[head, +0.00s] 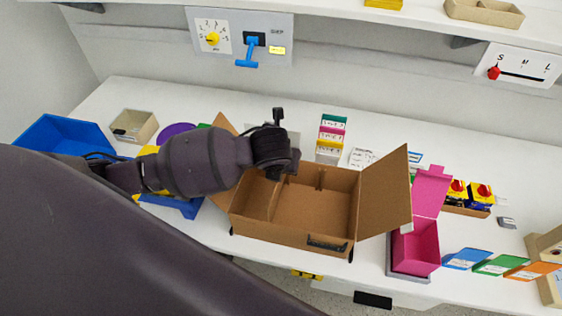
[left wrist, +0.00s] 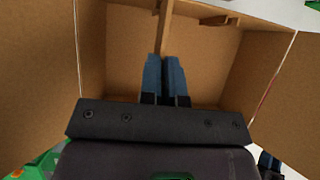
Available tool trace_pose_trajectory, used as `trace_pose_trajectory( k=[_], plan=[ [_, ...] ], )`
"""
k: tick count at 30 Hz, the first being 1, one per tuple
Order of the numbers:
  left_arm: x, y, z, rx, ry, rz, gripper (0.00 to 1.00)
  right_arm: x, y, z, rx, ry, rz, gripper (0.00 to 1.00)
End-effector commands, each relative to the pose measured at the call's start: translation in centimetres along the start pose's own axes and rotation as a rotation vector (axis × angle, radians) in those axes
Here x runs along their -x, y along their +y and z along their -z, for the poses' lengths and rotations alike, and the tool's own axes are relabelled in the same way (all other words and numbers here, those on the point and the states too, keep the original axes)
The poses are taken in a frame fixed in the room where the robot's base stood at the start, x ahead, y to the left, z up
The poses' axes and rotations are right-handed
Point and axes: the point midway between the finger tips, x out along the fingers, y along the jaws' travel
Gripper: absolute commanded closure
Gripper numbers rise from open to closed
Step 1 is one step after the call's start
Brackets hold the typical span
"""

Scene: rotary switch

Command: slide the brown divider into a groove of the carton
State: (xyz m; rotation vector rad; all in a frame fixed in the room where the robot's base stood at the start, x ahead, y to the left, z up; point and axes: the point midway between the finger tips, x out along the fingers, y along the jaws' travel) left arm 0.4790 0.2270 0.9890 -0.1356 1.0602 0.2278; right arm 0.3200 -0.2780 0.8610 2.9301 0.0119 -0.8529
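The open brown carton (head: 325,205) stands on the white table, side flaps spread. The brown divider (head: 275,201) shows as a thin upright panel inside the carton's left part, running front to back; its far end is hidden by my gripper. In the left wrist view the divider (left wrist: 165,28) is a narrow strip seen edge-on, reaching down between my fingertips. My left gripper (left wrist: 164,60) is over the carton's back left part, its fingers close together on the divider's edge. I cannot tell whether the divider's lower edge sits in a groove. My right gripper is not in view.
The carton's right flap (head: 384,195) stands out to the right, beside a pink box (head: 415,248). A stack of small boxes (head: 330,140) stands behind the carton. A blue bin (head: 62,138) and a tan tray (head: 134,126) are at the left.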

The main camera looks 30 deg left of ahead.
Motion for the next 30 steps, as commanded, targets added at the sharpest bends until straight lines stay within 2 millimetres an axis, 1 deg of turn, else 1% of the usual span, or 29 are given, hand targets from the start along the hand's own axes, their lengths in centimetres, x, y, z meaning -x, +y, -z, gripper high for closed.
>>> trace_pose_trajectory(
  k=[30],
  plan=[
    [-1.9, 0.0, 1.1, 0.000, 0.002, 0.000, 1.00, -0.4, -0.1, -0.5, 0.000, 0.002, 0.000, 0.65]
  ],
)
